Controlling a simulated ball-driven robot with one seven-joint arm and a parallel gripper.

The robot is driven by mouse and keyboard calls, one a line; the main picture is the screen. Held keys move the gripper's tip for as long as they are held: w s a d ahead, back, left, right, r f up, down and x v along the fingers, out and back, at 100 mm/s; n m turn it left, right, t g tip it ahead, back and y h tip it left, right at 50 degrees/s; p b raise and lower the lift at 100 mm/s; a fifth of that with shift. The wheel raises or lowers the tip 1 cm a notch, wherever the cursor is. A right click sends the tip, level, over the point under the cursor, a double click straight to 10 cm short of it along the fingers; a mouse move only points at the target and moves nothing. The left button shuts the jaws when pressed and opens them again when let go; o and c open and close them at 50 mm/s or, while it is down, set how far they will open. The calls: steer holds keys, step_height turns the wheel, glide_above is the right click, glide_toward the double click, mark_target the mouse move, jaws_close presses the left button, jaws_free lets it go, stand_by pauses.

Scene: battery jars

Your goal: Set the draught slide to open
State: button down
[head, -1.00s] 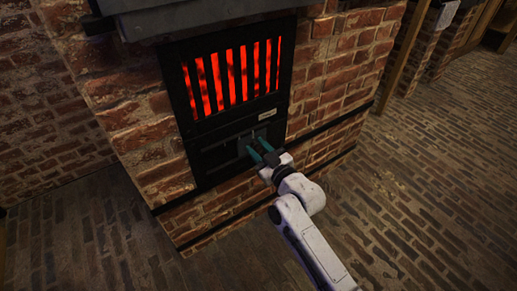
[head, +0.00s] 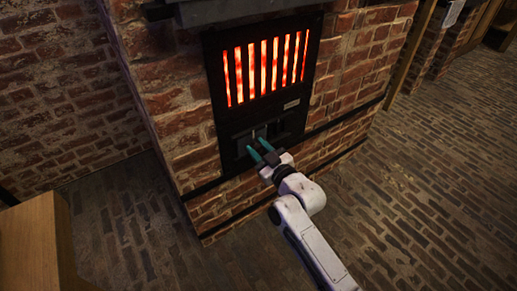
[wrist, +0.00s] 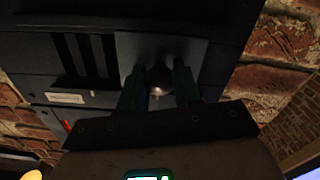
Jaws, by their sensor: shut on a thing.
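The draught slide (head: 261,132) is a grey plate on the black panel below the fire grate, towards the panel's left part in the head view. It also shows in the wrist view (wrist: 190,52), with dark upright slots (wrist: 78,55) uncovered beside it. My gripper (head: 256,150) reaches the slide with its teal fingers. In the wrist view my gripper (wrist: 158,88) is shut on the slide's round knob (wrist: 160,77), one finger on each side. The fingers partly hide the knob.
The grate (head: 265,68) glows orange-white behind black bars in the brick furnace (head: 178,100). A small pale label (head: 291,104) sits below it. A wooden piece (head: 35,240) stands at lower left. The brick floor at right is clear.

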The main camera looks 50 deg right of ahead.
steer(key=shift+a, duration=0.2)
steer(key=c, duration=0.8)
jaws_free()
steer(key=shift+w+a, duration=0.1)
steer(key=shift+s+p, duration=0.3)
steer(key=shift+s, duration=0.2)
steer(key=p+v, duration=0.3)
steer(key=v, duration=0.7)
steer(key=shift+w+a, duration=0.1)
steer(key=shift+a, duration=0.05)
